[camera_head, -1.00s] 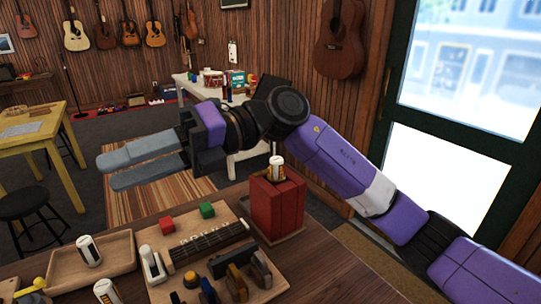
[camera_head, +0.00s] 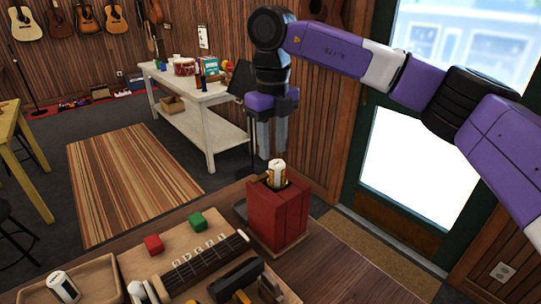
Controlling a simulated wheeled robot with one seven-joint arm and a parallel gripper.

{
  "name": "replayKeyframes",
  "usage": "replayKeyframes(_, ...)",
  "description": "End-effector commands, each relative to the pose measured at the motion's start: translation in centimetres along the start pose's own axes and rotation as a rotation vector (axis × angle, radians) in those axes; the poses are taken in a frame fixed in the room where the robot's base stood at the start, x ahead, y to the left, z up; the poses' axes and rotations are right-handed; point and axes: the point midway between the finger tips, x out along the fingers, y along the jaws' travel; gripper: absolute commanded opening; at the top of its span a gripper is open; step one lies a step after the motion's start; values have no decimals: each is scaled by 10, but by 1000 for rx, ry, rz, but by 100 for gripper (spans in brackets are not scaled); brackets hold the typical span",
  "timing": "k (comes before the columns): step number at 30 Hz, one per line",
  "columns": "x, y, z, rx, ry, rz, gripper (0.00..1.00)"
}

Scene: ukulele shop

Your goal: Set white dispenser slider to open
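The red box-shaped holder (camera_head: 278,217) stands upright on a small board at the right of the workbench. A white cylinder with an orange-brown label (camera_head: 277,172) stands in its open top. My gripper (camera_head: 268,152) points down just above and behind it, empty, with its two fingers apart. Part of a white upright piece (camera_head: 137,292) shows at the bottom edge, cut off by the frame. A white cylinder with a dark label (camera_head: 64,287) lies in the wooden tray at lower left. No marked slider can be made out, and I cannot tell which piece is the white dispenser.
Dark clamp-like tools (camera_head: 238,279) lie in front. A white table (camera_head: 185,91) stands behind. The bench's right side is clear.

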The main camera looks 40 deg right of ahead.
Motion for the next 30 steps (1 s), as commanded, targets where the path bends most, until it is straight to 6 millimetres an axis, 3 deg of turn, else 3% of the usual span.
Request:
replayKeyframes(9, 35, 1, 0, -2, 0, 3, 34)
replayKeyframes(18, 39, 1, 0, -2, -2, 3, 34)
replayKeyframes(19, 39, 2, 0, -2, -2, 3, 32)
replayKeyframes(24, 39, 2, 0, -2, -2, 3, 0)
replayKeyframes(30, 39, 2, 0, -3, -2, 3, 0)
